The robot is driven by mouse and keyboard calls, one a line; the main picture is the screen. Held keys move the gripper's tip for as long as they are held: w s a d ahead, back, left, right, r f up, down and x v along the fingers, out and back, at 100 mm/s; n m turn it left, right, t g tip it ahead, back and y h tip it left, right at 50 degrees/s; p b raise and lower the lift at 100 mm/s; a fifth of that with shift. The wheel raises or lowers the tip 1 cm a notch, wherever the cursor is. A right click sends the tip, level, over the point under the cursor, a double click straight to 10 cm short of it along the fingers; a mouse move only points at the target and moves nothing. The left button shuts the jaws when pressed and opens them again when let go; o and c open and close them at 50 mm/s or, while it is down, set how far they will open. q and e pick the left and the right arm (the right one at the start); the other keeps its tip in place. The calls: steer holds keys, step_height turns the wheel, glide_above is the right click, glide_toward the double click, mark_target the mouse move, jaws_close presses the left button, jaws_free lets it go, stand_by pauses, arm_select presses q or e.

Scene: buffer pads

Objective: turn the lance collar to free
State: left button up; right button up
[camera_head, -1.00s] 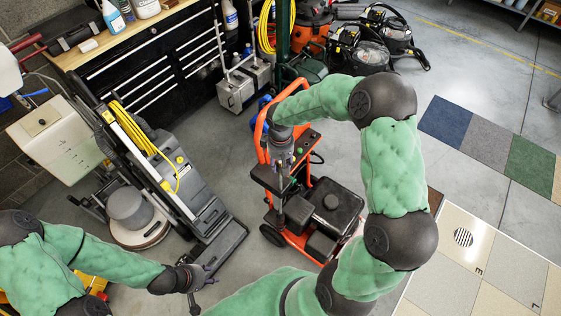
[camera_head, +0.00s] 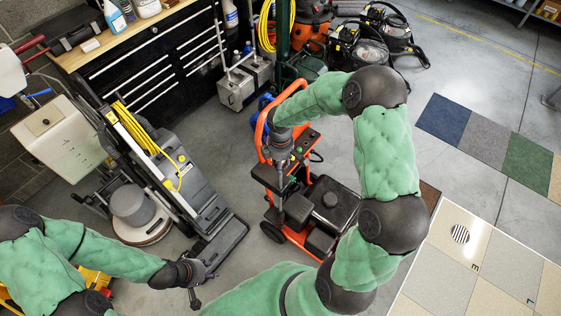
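The lance is a dark, upright rod (camera_head: 280,184) on the orange-framed machine (camera_head: 326,205) in the middle of the view. Its collar is too small and too covered to make out. My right gripper (camera_head: 280,151) reaches down from the machine's top handle side and is at the rod's upper end. Its fingers are dark and partly hidden, so I cannot tell whether they are shut on it. My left gripper (camera_head: 203,287) is low in the view, well left of the machine. Its dark fingers look spread apart, with nothing visible between them.
A grey floor-cleaning machine (camera_head: 195,192) with a yellow cord stands left of the orange machine. A black drawer bench (camera_head: 150,70) and grey canisters (camera_head: 237,90) stand behind. Carpet samples (camera_head: 487,132) and a panel floor (camera_head: 470,255) lie right. Bare floor lies between them.

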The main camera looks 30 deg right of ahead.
steer(key=shift+n, duration=0.3)
steer(key=o, duration=1.1)
steer(key=shift+o, duration=0.2)
step_height(320, 180, up, 12)
stand_by(0.5)
